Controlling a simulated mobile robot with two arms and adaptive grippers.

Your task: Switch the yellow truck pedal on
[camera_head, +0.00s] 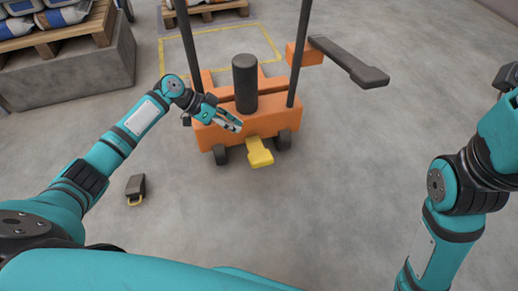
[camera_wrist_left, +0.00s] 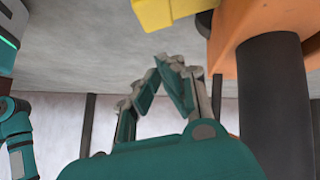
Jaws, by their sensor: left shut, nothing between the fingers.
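The yellow pedal (camera_head: 259,153) sticks out low from the front of the orange truck (camera_head: 205,135), between its two front wheels, and appears to slope down toward me. My left gripper (camera_head: 238,127) is shut and empty, in front of the truck body, just above and left of the pedal in the head view. In the left wrist view the fingertips (camera_wrist_left: 168,60) meet, with nothing between them. The yellow pedal (camera_wrist_left: 172,12) shows there at the top edge, apart from the fingers. My right arm is at the right edge of the head view; its gripper is not visible.
The truck has a dark cylinder (camera_head: 245,83), two upright posts and a dark arm (camera_head: 348,62) reaching right. A small dark block with a yellow loop (camera_head: 136,188) lies on the floor at left. Pallets with bags stand at upper left. The floor before the pedal is clear.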

